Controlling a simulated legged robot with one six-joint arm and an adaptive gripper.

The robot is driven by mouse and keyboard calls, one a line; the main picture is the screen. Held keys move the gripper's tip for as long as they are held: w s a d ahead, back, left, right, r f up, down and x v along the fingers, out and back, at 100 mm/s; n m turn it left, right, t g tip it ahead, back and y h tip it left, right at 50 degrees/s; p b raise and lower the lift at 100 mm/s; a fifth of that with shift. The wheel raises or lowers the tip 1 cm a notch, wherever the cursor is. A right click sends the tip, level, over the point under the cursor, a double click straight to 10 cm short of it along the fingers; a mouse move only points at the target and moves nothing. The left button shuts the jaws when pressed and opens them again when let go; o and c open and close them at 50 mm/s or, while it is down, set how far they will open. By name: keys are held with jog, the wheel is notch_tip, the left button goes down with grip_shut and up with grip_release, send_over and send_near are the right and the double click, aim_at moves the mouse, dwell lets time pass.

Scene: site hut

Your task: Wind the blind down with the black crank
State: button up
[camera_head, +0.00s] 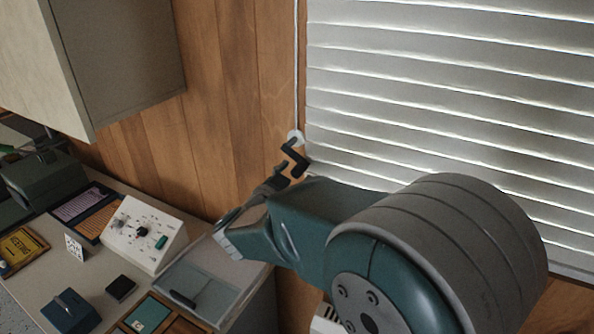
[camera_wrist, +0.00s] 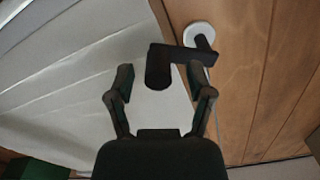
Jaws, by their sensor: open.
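The black crank (camera_head: 294,157) hangs on the wood wall beside the window, below a white round mount (camera_head: 295,137) with a pale cord or rod running up from it. The white slatted blind (camera_head: 450,90) covers the window on the right. My gripper (camera_head: 277,181) is just below the crank in the head view, partly hidden by my arm. In the wrist view, my gripper (camera_wrist: 160,92) is open, with the crank's handle (camera_wrist: 158,68) end-on between or just beyond the fingertips. No clear contact shows. The white mount (camera_wrist: 199,35) is behind the crank.
A desk (camera_head: 80,268) at the lower left carries a white control box (camera_head: 145,233), a blue box (camera_head: 70,311), a clear tray (camera_head: 196,291) and several small items. A wall cabinet (camera_head: 125,55) hangs above it at the upper left.

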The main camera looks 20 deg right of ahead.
jog(key=v, duration=1)
jog(key=shift+a, duration=0.15)
jog(key=shift+s, duration=0.1)
jog(key=a+r+n+t+y, duration=0.2)
jog(key=a+r+n+y, duration=0.2)
jog(key=n+y, duration=0.85)
jog(key=s+d+f+g, duration=0.4)
jog(key=s, duration=0.5)
jog(key=s+d+f+g, duration=0.4)
jog(key=s+d+g, duration=0.1)
jog(key=s, duration=0.5)
jog(key=shift+d+f, duration=0.25)
jog(key=shift+d, duration=0.1)
